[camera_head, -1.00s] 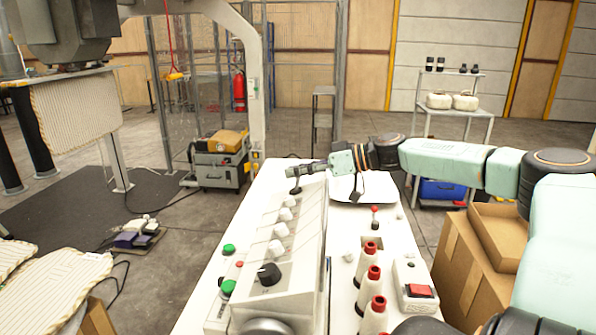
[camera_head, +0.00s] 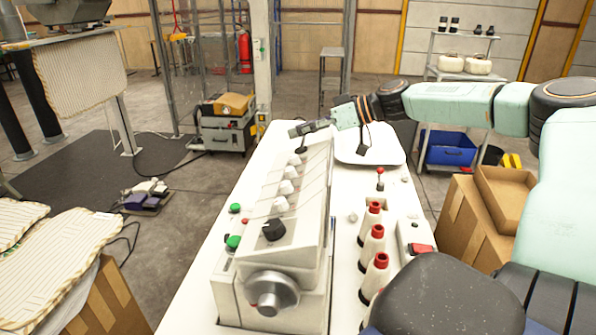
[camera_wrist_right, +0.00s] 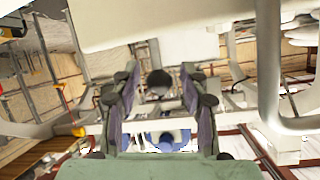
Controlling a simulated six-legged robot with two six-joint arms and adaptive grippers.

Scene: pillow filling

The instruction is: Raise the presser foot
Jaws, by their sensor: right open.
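The white sewing machine (camera_head: 300,215) stands on a white table, with a row of white knobs, a larger black knob (camera_head: 274,230) and a grey handwheel (camera_head: 271,292) at its near end. The presser foot itself cannot be made out. My left gripper is out of view.
Red-topped thread cones (camera_head: 373,238) stand right of the machine on the table, near a red switch (camera_head: 421,248). A white tray (camera_head: 385,152) lies beyond them. Cardboard boxes (camera_head: 470,215) stand right of the table. A grey cart (camera_head: 225,135) stands behind on the left.

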